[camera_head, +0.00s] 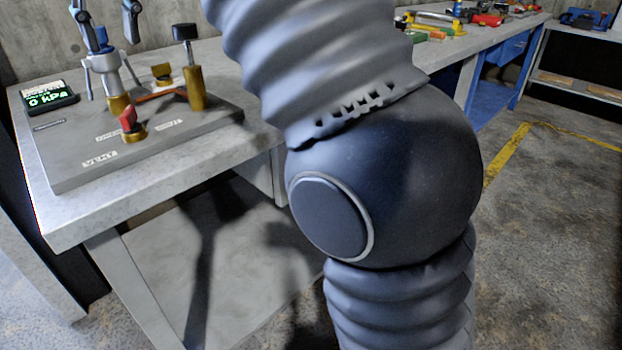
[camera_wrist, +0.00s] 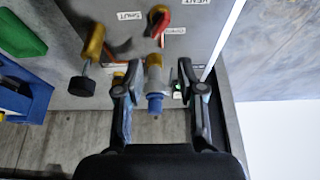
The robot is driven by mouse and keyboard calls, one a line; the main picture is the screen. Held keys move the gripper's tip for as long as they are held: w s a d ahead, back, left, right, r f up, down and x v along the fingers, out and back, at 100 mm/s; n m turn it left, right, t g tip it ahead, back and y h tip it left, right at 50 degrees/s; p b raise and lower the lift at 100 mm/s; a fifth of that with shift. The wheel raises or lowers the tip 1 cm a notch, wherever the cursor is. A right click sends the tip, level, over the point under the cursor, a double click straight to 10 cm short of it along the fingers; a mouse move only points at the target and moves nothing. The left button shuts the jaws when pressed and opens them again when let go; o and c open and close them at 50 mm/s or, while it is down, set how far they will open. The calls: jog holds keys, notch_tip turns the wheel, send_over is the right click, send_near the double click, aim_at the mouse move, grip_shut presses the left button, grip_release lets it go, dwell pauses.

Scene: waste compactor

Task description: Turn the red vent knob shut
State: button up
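The red vent knob (camera_head: 128,120) sits on a brass base on the grey panel (camera_head: 75,170) on the bench. It also shows in the wrist view (camera_wrist: 159,20), turned diagonally, beside a label reading SHUT. My gripper (camera_wrist: 156,78) is open. Its two fingers stand apart on either side of a silver fitting (camera_wrist: 154,77) with a blue end and a brass base, with gaps visible on both sides. In the head view my gripper (camera_head: 109,72) is behind and left of the red knob, not on it. The upper gripper is cut off there.
A brass post with a black top (camera_head: 195,85) rises right of the red knob; it is left of my gripper in the wrist view (camera_wrist: 92,55). A gauge (camera_head: 48,97) reads 0 kPa. Coloured tools (camera_head: 435,25) lie farther along the bench. My arm blocks the head view's middle.

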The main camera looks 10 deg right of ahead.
jog(key=s+d+f+m+b, duration=0.1)
jog(key=s+d+f, duration=0.2)
jog(key=d+f, duration=0.4)
jog(key=s+d+f+m+t+h+b, duration=0.1)
jog(key=s+d+f+m, duration=0.1)
jog(key=d+f, duration=0.6)
jog(key=s+d+f+m+b, duration=0.1)
jog(key=s+d+f, duration=0.3)
jog(key=d+f, duration=0.4)
jog(key=shift+d+f+h, duration=0.15)
jog(key=shift+f+h, duration=0.15)
jog(key=shift+f, duration=0.4)
jog(key=shift+s, duration=0.1)
